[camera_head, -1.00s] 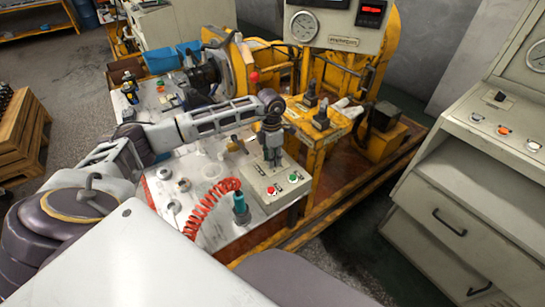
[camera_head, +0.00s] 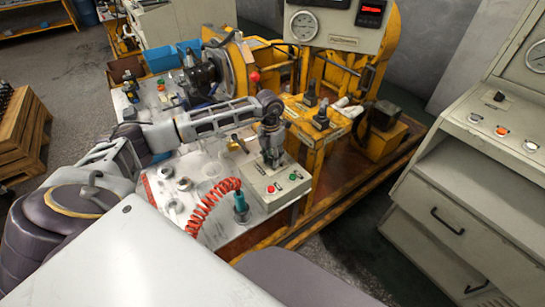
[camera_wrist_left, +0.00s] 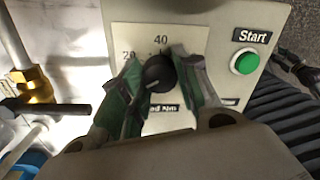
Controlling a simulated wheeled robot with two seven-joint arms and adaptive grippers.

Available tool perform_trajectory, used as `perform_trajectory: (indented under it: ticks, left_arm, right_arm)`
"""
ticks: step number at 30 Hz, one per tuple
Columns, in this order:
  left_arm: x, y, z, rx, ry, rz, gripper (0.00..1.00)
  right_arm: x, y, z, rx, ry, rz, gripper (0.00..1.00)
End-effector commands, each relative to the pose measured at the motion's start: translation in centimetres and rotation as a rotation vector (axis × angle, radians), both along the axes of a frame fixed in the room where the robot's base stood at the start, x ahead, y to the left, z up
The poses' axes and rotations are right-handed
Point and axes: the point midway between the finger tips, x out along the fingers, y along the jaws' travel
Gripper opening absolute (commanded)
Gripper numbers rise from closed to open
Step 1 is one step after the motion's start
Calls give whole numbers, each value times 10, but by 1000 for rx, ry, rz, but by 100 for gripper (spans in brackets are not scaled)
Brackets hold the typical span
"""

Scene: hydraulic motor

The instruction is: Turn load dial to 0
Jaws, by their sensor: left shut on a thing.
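The load dial (camera_wrist_left: 157,74) is a black round knob on a pale scale plate in the left wrist view. The plate shows the marks 20 and 40 and a partly covered "Load Nm" label. My left gripper (camera_wrist_left: 158,80) has its green-padded fingers on both sides of the knob, shut on it. The 0 mark is not visible. In the head view my left gripper (camera_head: 272,155) points down at the grey control box (camera_head: 262,189), and the gripper hides the dial. My right gripper is not in view.
A green Start button (camera_wrist_left: 245,61) sits right of the dial. A red button (camera_head: 271,188) is on the box's front. A coiled red hose (camera_head: 207,207) and brass fittings (camera_wrist_left: 34,85) are nearby. A grey cabinet (camera_head: 470,190) stands right.

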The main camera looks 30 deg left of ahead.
Motion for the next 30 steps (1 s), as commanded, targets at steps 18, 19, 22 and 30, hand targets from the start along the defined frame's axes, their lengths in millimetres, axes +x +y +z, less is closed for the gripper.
perform_trajectory:
  ticks: [18, 19, 22, 30]
  left_arm:
    - [0, 1, 0, 1, 0, 5, 54]
    - [0, 1, 0, 1, 0, 4, 54]
    - [0, 0, 0, 1, 0, 4, 54]
    - [0, 0, 3, 0, -1, 4, 54]
  right_arm:
    - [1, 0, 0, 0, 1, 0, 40]
    - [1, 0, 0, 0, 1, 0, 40]
    - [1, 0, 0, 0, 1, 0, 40]
    - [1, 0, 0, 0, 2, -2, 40]
